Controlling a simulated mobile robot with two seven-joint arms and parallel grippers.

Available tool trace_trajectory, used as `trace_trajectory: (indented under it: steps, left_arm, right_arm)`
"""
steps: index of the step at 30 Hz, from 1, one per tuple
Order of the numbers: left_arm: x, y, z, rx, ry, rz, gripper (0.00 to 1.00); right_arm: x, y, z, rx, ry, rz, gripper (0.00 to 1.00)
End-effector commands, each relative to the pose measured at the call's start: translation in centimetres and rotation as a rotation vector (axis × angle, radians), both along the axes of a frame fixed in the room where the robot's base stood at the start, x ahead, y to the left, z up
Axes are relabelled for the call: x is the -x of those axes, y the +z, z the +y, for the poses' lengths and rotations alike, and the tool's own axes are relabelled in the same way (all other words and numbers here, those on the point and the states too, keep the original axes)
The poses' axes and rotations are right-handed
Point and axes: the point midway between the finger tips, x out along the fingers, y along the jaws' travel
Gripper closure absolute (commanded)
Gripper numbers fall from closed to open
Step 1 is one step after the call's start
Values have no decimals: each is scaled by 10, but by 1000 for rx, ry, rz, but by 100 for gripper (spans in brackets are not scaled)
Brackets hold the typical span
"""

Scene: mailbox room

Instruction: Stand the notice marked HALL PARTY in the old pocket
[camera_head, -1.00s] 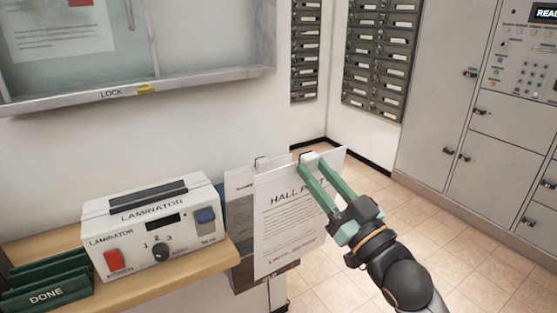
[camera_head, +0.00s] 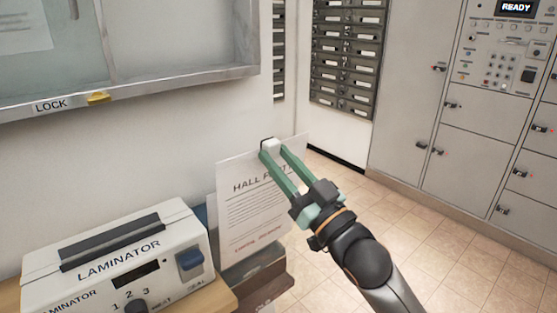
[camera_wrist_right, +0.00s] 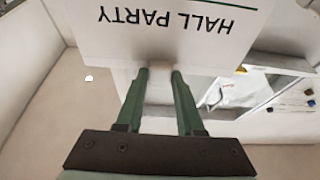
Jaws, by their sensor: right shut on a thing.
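The HALL PARTY notice (camera_head: 248,208) is a white sheet with black heading and small text lines, roughly upright. My right gripper (camera_head: 272,149) is shut on its top edge at a pale clip-like piece. In the right wrist view the notice (camera_wrist_right: 180,40) shows with its heading upside down, just beyond the fingertips (camera_wrist_right: 160,72). A dark brown pocket (camera_head: 262,285) hangs below the notice, beside the shelf; its label is cut off and hard to read. I cannot tell whether the notice's lower edge is inside the pocket or in front of it. My left gripper is out of view.
The white laminator (camera_head: 125,265) stands on a wooden shelf (camera_head: 215,300) at the lower left. A glass case with a LOCK label (camera_head: 90,100) hangs above. Mailboxes (camera_head: 348,60) and grey lockers (camera_head: 465,150) are behind. The floor at right is clear.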

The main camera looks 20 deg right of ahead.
Motion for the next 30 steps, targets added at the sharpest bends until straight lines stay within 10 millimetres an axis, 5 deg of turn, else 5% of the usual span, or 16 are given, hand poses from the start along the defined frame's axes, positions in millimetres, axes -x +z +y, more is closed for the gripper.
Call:
trace_trajectory:
  steps: [18, 30]
  left_arm:
    - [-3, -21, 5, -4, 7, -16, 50]
    - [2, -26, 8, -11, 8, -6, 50]
  right_arm:
    - [-7, -49, 3, -1, 0, 0, 100]
    - [-8, -54, 3, 0, 1, -1, 100]
